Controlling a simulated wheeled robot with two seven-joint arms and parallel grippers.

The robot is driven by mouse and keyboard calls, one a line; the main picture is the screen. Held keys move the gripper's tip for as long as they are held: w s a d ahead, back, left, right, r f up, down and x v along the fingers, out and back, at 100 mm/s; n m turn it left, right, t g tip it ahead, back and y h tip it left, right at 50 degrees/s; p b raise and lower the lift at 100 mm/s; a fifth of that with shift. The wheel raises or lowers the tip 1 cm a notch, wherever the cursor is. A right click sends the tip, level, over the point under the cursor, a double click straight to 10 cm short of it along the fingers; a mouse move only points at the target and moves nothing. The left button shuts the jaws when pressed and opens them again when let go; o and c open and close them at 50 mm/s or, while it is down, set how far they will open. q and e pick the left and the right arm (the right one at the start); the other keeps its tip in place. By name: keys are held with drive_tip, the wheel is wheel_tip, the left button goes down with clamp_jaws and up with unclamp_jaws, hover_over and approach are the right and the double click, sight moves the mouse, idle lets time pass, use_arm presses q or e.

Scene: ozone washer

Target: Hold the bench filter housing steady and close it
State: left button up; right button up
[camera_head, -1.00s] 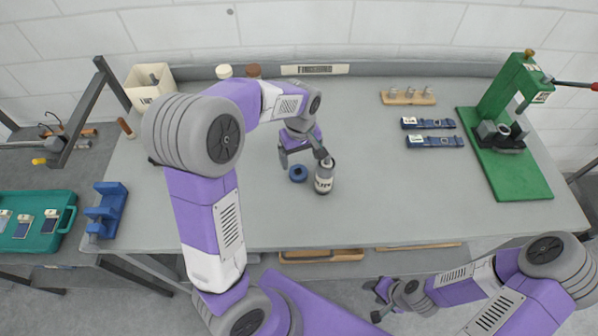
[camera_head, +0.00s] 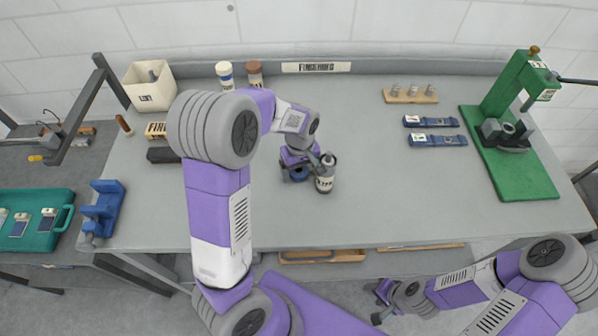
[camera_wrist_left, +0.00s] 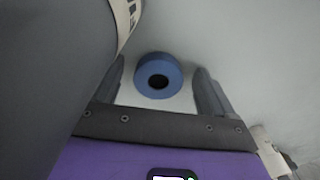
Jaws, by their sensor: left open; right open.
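The filter housing body (camera_head: 325,178) is a grey bottle-like cylinder with a white label, standing upright on the bench. Its blue round cap (camera_head: 299,175) lies on the bench just left of it, partly hidden by my gripper. My left gripper (camera_head: 296,165) is open, just above the cap and close beside the housing. In the left wrist view, the cap (camera_wrist_left: 172,74) shows its dark central hole between the open fingers, and the housing (camera_wrist_left: 70,60) fills the left side. My right gripper (camera_head: 379,302) is open and empty, low in front of the bench.
A green press (camera_head: 510,180) stands at the right of the bench (camera_head: 410,200). Two blue clamps (camera_head: 432,130) and a wooden rack (camera_head: 410,97) lie behind and right. A white bin (camera_head: 152,95) and two jars (camera_head: 225,75) stand at the back left. The bench's middle right is clear.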

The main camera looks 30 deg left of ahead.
idle(0.3)
use_arm(q)
drive_tip(key=c, duration=1.2)
wheel_tip(320, 180, up, 10)
drive_tip(key=p, duration=0.2)
